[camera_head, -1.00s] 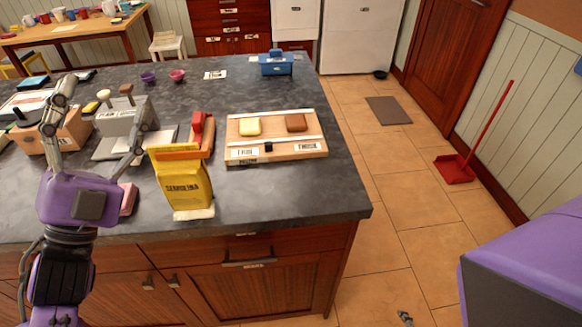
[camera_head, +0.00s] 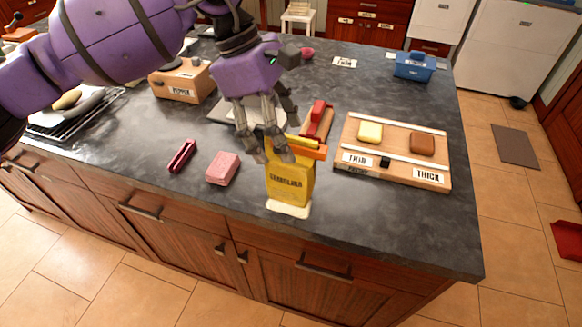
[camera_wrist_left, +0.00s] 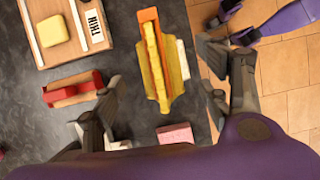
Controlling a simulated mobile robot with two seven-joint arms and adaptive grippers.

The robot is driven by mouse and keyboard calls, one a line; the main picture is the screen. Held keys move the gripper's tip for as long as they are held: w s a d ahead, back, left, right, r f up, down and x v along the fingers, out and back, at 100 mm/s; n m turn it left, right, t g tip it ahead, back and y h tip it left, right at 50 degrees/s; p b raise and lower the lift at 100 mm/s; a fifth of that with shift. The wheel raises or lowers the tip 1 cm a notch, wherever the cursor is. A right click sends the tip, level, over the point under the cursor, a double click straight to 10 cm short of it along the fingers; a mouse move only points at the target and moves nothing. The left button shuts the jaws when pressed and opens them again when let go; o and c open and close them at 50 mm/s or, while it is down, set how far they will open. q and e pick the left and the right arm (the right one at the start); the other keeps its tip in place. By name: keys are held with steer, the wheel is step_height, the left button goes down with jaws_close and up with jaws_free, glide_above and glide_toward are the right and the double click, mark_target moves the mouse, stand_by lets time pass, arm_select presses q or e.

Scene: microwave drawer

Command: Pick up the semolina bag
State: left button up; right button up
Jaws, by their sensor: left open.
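The yellow semolina bag (camera_head: 290,188) stands upright near the front edge of the dark counter, with an orange strip along its top. My left gripper (camera_head: 266,155) is open at the bag's top, fingers pointing down. In the left wrist view the bag (camera_wrist_left: 155,65) lies between the spread fingers of the gripper (camera_wrist_left: 160,78), with gaps visible on both sides. Purple and dark parts of what looks like my right arm show at the top right of that view; its jaw state is unclear.
A pink block (camera_head: 222,168) and a dark red item (camera_head: 182,156) lie left of the bag. A red-topped tool (camera_head: 318,120) is just behind it. A wooden board (camera_head: 395,170) with yellow and brown blocks is at the right. The front-right counter is clear.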

mark_target(300, 163)
arm_select(q)
steer(key=p+x, duration=0.1)
steer(key=x, duration=0.6)
steer(key=shift+d+f, duration=0.1)
steer(key=shift+d, duration=0.2)
steer(key=c, duration=1.7)
